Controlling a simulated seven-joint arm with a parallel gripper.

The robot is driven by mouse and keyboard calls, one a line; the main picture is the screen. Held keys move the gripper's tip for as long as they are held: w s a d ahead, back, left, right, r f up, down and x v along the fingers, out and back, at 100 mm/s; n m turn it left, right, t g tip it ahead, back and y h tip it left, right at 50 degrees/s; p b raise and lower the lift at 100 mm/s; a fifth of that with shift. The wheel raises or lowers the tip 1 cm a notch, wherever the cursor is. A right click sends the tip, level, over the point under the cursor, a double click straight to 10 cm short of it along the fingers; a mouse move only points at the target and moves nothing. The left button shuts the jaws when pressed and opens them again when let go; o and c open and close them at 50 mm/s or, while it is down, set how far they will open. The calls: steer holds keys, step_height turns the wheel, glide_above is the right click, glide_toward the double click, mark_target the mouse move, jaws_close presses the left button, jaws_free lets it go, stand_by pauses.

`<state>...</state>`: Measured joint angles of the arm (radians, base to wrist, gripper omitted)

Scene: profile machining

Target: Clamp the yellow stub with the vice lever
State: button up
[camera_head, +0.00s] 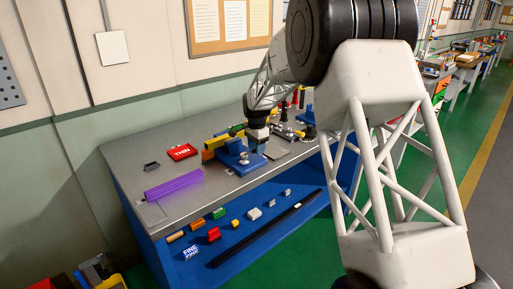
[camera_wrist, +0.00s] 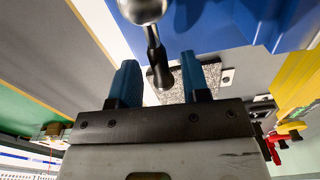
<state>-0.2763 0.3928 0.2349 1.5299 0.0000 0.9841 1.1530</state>
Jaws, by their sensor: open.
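The blue vice (camera_head: 237,158) stands on the grey bench top in the head view, and its blue body (camera_wrist: 235,22) fills the top of the wrist view. A yellow piece (camera_head: 212,144), apparently the stub, shows at the vice's left side; a yellow shape (camera_wrist: 295,85) also appears at the right of the wrist view. The vice lever, a dark handle (camera_wrist: 156,55) with a silver ball-like end, lies between my fingers. My gripper (camera_head: 257,138) is over the vice. Its blue fingers (camera_wrist: 159,82) are open either side of the handle; contact cannot be told.
A purple glowing bar (camera_head: 174,184), a red THIN box (camera_head: 183,152) and a small dark block (camera_head: 151,166) lie on the bench's left. Red-and-black tools (camera_head: 296,98) stand behind my gripper. Several coloured pieces and a long black bar (camera_head: 265,228) are on the blue lower front.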

jaws_close()
steer(key=shift+a, duration=0.1)
steer(key=shift+w+a+n, duration=0.15)
steer(key=shift+w+n, duration=0.1)
steer(key=shift+n, duration=0.35)
jaws_free()
steer(key=shift+r, duration=3.9)
